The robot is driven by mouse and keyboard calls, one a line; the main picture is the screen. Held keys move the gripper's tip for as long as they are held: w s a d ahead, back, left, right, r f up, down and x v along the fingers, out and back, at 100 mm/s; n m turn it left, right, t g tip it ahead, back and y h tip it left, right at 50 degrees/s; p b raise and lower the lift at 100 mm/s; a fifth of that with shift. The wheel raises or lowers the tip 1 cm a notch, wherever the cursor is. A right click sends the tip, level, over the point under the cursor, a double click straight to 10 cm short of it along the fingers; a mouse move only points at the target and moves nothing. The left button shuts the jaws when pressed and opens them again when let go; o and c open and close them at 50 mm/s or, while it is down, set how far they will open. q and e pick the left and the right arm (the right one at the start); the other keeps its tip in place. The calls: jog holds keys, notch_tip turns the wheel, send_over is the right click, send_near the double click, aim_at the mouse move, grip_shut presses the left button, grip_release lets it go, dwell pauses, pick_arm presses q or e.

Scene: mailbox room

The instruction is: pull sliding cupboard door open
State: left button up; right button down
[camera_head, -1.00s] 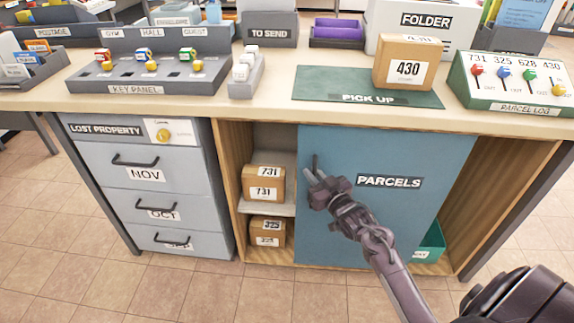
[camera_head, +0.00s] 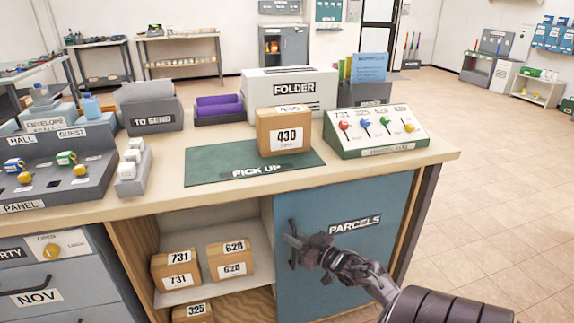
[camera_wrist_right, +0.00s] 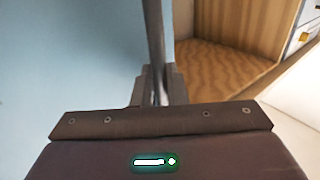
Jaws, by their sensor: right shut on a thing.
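The blue sliding door (camera_head: 345,262) labelled PARCELS covers the right part of the cupboard under the counter. Its left edge stands beside the open shelf space. My right gripper (camera_head: 296,240) is at the left side of the door, shut on its dark upright handle (camera_head: 292,226). In the right wrist view the handle (camera_wrist_right: 153,40) runs up from between the fingers, with the blue door (camera_wrist_right: 65,70) on the left. The fingertips are partly hidden behind the gripper body there. My left gripper is not in view.
The open cupboard holds parcels 731 (camera_head: 176,270) and 628 (camera_head: 230,259) on a shelf, and 325 (camera_head: 192,313) below. Parcel 430 (camera_head: 284,132) stands on the counter. Grey drawers (camera_head: 50,285) are at left. Floor (camera_head: 495,240) at right is clear.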

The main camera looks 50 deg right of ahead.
jog(key=c, duration=1.8)
grip_release()
